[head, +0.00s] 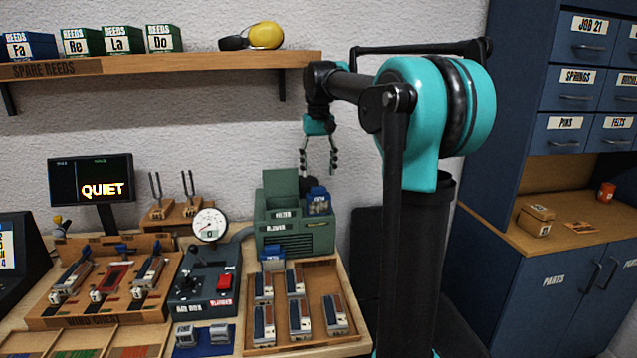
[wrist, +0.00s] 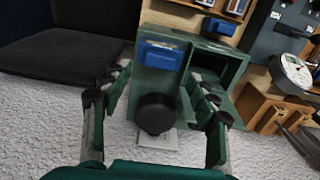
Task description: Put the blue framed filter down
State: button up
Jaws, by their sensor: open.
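A blue framed filter (head: 318,201) sits at the right end of the green blower (head: 292,240), beside its raised lid (head: 280,184). In the wrist view a blue piece with a pale top (wrist: 160,54) rests at the blower's end, next to a dark open compartment (wrist: 218,66). A second blue framed piece (head: 272,260) stands at the back of the reed tray, in front of the blower. My gripper (head: 319,170) is open and empty above the first filter. In the wrist view its fingers (wrist: 158,78) are spread, with nothing between their tips.
A wooden tray (head: 340,342) holds several reed blocks. The wind chest (head: 60,318), air box (head: 205,285) and gauge (head: 209,226) stand to the left. A shelf (head: 200,62) hangs above. A black rounded part (wrist: 156,114) projects behind the blower.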

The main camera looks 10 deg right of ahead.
notch_tip(320, 180, up, 6)
dwell(0.4)
jog(key=shift+r, duration=0.1)
